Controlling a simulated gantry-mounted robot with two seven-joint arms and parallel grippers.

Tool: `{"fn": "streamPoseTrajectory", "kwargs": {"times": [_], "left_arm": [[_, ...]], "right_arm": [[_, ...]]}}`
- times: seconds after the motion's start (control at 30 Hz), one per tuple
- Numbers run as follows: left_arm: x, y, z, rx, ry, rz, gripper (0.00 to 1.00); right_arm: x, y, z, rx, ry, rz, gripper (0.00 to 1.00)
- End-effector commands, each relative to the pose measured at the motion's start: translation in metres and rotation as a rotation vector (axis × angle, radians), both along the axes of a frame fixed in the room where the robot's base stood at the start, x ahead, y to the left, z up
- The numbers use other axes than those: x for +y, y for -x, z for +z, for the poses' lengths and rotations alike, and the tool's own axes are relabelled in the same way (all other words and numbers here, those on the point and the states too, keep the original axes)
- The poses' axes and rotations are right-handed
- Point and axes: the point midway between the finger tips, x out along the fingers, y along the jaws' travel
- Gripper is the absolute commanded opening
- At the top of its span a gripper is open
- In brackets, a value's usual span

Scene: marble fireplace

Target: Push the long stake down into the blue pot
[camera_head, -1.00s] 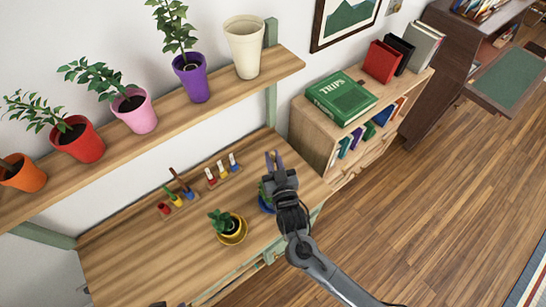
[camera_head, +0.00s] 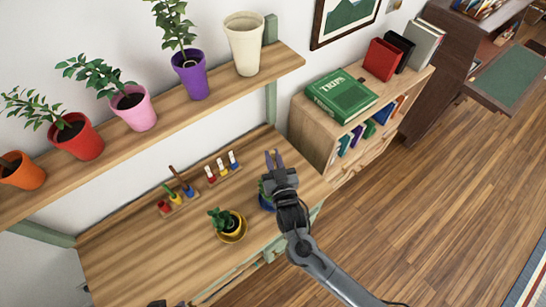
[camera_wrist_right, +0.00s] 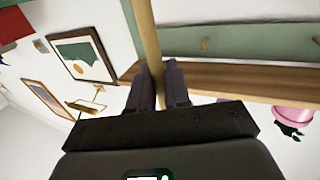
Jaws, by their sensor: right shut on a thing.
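The blue pot (camera_head: 265,203) stands on the desk near its right end, partly hidden behind my right gripper, with a bit of green plant at its left. My right gripper (camera_head: 274,157) is above the pot with its fingers pointing up in the head view. In the right wrist view, the gripper (camera_wrist_right: 158,72) is shut on the long wooden stake (camera_wrist_right: 147,35), which runs between its fingers. The stake's lower end is hidden, so I cannot tell how deep it sits. A dark tip at the bottom edge of the head view may be my left gripper (camera_head: 160,303); its jaws do not show.
A yellow pot (camera_head: 232,230) with a succulent stands left of the blue pot. Small coloured tools in holders (camera_head: 178,197) lie behind. A shelf (camera_head: 160,120) with several pots hangs above. A bookcase (camera_head: 322,118) stands at right. The desk's left part is clear.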

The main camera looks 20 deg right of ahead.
Motion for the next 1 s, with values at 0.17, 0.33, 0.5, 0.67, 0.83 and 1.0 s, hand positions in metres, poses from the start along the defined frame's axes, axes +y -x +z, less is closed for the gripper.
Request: {"fn": "streamPoseTrajectory", "kwargs": {"times": [0.17, 0.33, 0.5, 0.67, 0.83, 1.0], "left_arm": [[0.000, 0.000, -0.002, 0.000, 0.001, 0.001, 0.43], [-0.001, 0.000, -0.004, 0.000, 0.007, 0.004, 0.43], [-0.003, 0.000, -0.004, 0.000, 0.012, 0.009, 0.43], [-0.003, 0.000, -0.004, 0.000, 0.014, 0.009, 0.43], [-0.003, 0.000, -0.004, 0.000, 0.012, 0.009, 0.43], [-0.002, 0.000, -0.006, 0.000, 0.008, 0.006, 0.43]], "right_arm": [[0.000, 0.000, -0.005, 0.000, 0.000, 0.000, 0.00], [0.000, 0.000, -0.009, 0.000, 0.000, -0.001, 0.00], [0.000, 0.000, -0.011, 0.000, 0.000, 0.000, 0.00], [0.000, 0.000, -0.011, 0.000, 0.000, 0.000, 0.00], [0.000, 0.000, -0.011, 0.000, 0.000, 0.000, 0.00], [0.000, 0.000, -0.014, 0.001, 0.000, 0.000, 0.00]]}}
